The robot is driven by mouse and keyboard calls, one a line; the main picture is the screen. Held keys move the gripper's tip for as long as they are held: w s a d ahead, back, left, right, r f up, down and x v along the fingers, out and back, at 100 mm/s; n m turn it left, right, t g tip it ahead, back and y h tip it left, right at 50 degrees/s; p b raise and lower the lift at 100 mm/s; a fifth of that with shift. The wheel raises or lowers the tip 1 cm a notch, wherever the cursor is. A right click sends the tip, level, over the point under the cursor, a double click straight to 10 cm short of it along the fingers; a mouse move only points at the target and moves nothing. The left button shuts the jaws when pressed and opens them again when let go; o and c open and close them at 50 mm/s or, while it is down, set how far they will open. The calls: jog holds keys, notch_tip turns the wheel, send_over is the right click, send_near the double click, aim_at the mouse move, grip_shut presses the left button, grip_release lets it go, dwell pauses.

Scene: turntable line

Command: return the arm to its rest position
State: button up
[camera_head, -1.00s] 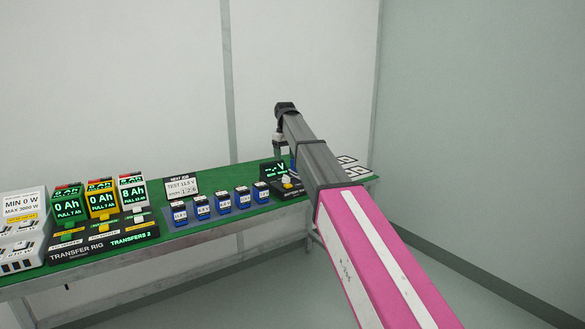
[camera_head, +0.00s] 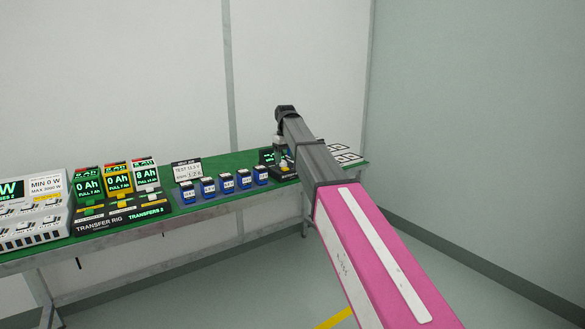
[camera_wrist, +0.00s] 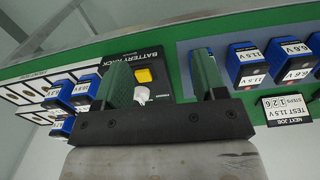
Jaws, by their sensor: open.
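My arm reaches from the lower right of the head view toward the right end of the green bench (camera_head: 235,163). My gripper (camera_wrist: 160,75) shows in the wrist view with its two green-faced fingers apart and nothing between them. It is over the battery rack (camera_wrist: 155,62), a black panel with a yellow button and a white knob. In the head view the gripper (camera_head: 281,148) is mostly hidden behind the arm's end, close above the bench's right part. I cannot tell the exact height of the fingers above the panel.
Several blue batteries (camera_head: 226,182) stand in a row on the bench, left of my arm. The transfer rig (camera_head: 118,214), a white supply unit (camera_head: 45,188) and a job sign (camera_head: 187,169) stand further left. More blue batteries (camera_wrist: 85,88) show beside white marked slots in the wrist view.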

jog(key=s+d+f+m, duration=0.2)
jog(key=s+d+f, duration=0.5)
jog(key=s+f, duration=0.4)
jog(key=s+d+f+m, duration=0.2)
jog(key=s+d+f, duration=0.5)
jog(key=s+f, duration=0.4)
jog(key=s+d+f+m, duration=0.2)
jog(key=s+d+f, duration=0.5)
jog(key=s+f, duration=0.4)
notch_tip(320, 180, down, 4)
jog(key=shift+d+f, duration=0.2)
jog(key=shift+d, duration=0.2)
